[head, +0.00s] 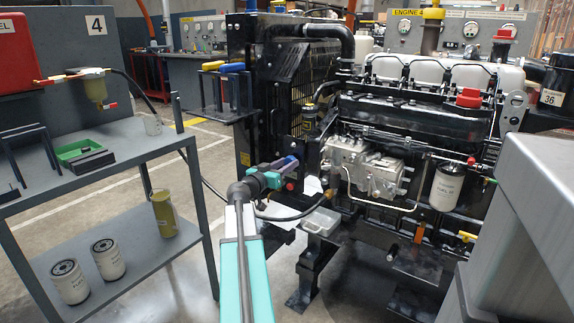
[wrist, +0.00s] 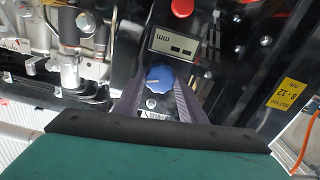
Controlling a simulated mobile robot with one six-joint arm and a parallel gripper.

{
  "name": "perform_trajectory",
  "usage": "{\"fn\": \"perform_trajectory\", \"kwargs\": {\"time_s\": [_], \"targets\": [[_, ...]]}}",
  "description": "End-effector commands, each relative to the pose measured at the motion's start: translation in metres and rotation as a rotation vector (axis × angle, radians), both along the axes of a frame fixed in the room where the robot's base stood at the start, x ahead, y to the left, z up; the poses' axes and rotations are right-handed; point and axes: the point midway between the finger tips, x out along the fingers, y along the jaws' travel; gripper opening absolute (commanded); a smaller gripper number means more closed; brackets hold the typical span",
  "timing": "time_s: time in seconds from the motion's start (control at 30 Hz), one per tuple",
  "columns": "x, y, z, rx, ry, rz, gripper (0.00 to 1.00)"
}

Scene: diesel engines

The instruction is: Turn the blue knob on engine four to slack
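The blue knob (wrist: 159,79) is in the wrist view, on the engine's dark panel, with a pale mark on its face. My gripper (wrist: 160,84) has its two purple-grey fingers apart, one on each side of the knob. I see no clear contact between the fingers and the knob.
A small display (wrist: 175,42) and a red button (wrist: 182,7) sit close to the knob. The red button also shows in the head view (head: 290,185). A grey bench (head: 125,140) with filters stands left, and a large grey block (head: 530,200) stands right.

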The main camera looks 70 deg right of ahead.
Motion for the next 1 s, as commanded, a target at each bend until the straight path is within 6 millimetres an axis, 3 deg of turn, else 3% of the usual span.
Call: {"fn": "perform_trajectory", "kwargs": {"time_s": [0.07, 0.1, 0.2, 0.57, 1.0], "targets": [[-0.002, 0.0, 0.0, 0.0, 0.0, -0.006, 0.14], [0.0, -0.016, 0.0, 0.001, 0.0, -0.006, 0.15], [-0.002, -0.003, 0.0, 0.001, 0.002, -0.005, 0.14], [-0.001, 0.003, -0.001, 0.022, 0.079, -0.006, 0.14], [-0.001, 0.003, -0.001, 0.102, 0.384, -0.007, 0.14]]}}
